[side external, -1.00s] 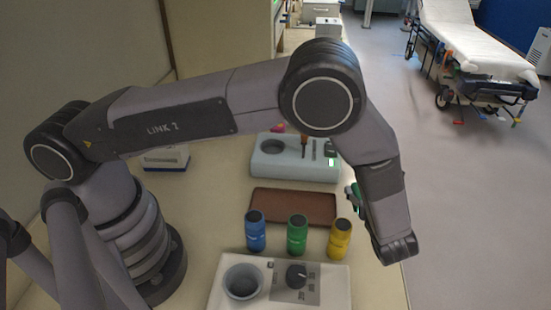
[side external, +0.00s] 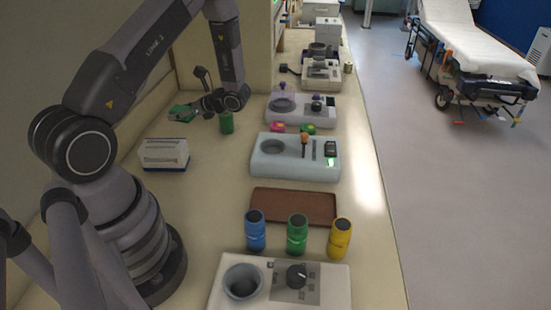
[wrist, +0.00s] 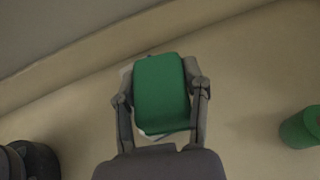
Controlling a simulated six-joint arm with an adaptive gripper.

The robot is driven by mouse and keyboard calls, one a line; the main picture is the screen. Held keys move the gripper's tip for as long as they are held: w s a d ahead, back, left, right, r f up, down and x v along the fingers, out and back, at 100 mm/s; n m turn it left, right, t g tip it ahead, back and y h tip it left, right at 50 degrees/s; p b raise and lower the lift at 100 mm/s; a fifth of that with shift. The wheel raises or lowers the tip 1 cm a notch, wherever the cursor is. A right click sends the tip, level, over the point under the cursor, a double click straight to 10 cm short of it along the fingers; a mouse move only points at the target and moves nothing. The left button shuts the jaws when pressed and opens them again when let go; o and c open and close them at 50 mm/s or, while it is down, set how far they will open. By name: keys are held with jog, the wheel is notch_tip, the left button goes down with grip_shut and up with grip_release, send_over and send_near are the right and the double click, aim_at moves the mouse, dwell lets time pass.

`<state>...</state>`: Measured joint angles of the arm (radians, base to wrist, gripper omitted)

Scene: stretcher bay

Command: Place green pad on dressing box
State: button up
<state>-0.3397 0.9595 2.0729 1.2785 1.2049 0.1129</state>
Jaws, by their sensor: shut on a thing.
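The green pad (wrist: 162,92) fills the space between the two fingers in the wrist view, and my gripper (wrist: 160,76) is shut on it. In the side view the green pad (side external: 182,113) shows at my gripper (side external: 203,105), at the back left of the counter. A pale edge shows under the pad in the wrist view; I cannot tell what it belongs to. A white box with a blue base (side external: 165,154), which looks like the dressing box, stands closer to the side camera, apart from the gripper. The pad's height above the counter is unclear.
A green cylinder (side external: 226,122) stands right of my gripper; it also shows in the wrist view (wrist: 302,128). Grey devices (side external: 296,174) line the counter's right side. A brown tray (side external: 293,207) and blue, green and yellow canisters are nearer. Open counter lies around the white box.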

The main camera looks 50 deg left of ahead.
jog(key=n+g+h, duration=0.1)
jog(key=n+g, duration=0.1)
send_over(159, 144)
notch_tip(159, 144, down, 3)
jog(key=shift+s+r+h, duration=0.1)
jog(key=shift+r+h, duration=0.05)
jog(key=shift+h, duration=0.15)
jog(key=shift+f, duration=2.2)
jog(key=shift+f, duration=0.15)
jog(key=o, duration=1)
jog(key=shift+c, duration=0.2)
